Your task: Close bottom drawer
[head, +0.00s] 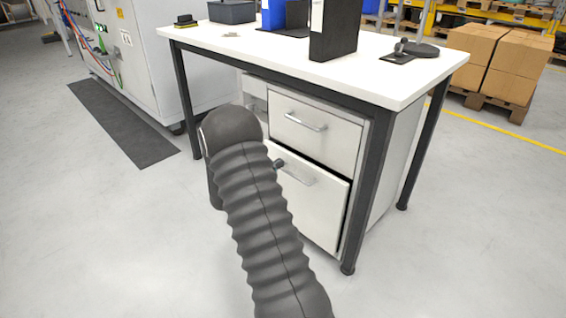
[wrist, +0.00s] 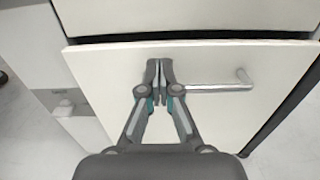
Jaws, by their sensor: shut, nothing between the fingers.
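The bottom drawer (head: 322,208) is the large white front low in the cabinet under the desk. It stands slightly out, with a dark gap along its top edge in the wrist view (wrist: 230,115). Its bar handle (wrist: 222,86) runs to the right of my fingertips. My gripper (wrist: 159,75) is shut and empty, its fingertips at the upper middle of the drawer front, by the handle's left end. I cannot tell whether they touch it. In the head view my arm hides most of my gripper and the drawer's left part.
The upper drawer (head: 314,132) looks shut. The white desk (head: 270,50) carries binders and a dark tray; its dark leg (head: 369,190) stands right of the drawers. A machine cabinet (head: 110,45) and dark mat (head: 122,122) are left.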

